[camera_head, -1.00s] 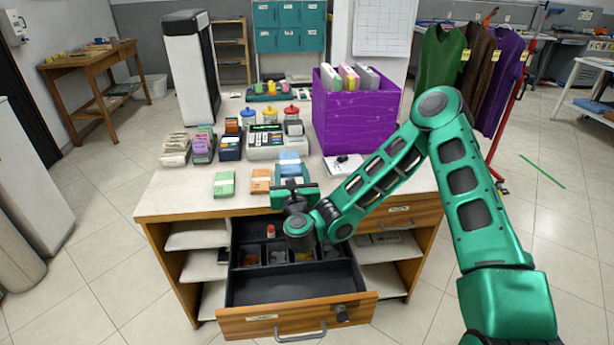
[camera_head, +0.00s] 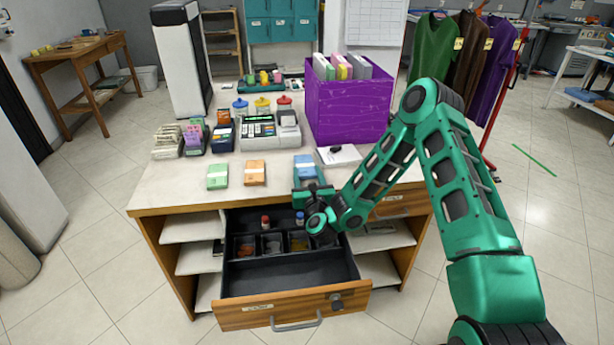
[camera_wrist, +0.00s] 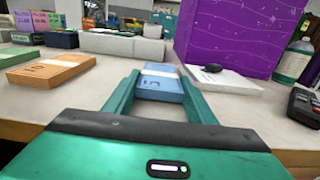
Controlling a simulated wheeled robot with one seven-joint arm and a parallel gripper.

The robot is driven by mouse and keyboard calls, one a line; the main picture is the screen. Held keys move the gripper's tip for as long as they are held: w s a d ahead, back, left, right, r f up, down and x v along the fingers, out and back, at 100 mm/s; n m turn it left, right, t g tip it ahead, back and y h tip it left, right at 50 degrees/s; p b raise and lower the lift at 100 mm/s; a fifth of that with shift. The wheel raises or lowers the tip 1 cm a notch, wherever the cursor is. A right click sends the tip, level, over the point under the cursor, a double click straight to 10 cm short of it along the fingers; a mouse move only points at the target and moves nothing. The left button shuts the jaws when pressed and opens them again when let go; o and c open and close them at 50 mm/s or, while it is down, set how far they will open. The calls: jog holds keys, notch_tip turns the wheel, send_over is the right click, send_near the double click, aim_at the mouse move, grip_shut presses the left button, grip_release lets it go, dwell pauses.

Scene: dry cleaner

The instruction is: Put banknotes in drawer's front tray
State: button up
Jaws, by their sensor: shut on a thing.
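Blue banknotes (camera_head: 304,165) are in a banded bundle near the counter's front edge. My gripper (camera_head: 308,184) is shut on them; in the wrist view its fingers (camera_wrist: 161,92) lie on both sides of the blue bundle (camera_wrist: 161,78). I cannot tell whether the bundle is clear of the counter. A green bundle (camera_head: 217,176) and an orange bundle (camera_head: 255,173) lie to the left. The drawer (camera_head: 292,311) is pulled open below. Its wide front tray (camera_head: 290,275) looks empty; smaller compartments (camera_head: 271,244) behind it hold small items, partly hidden by my arm.
A purple box (camera_head: 350,110) stands behind the bundles, with a white pad (camera_head: 339,155) before it. A calculator-like machine (camera_head: 262,132) and colour-lidded jars stand further back. Small bottles (camera_head: 265,222) are at the drawer's rear. Floor around the counter is clear.

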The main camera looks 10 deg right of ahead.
jog(key=shift+f, duration=0.15)
jog(key=o, duration=0.8)
jog(key=shift+o, duration=1.3)
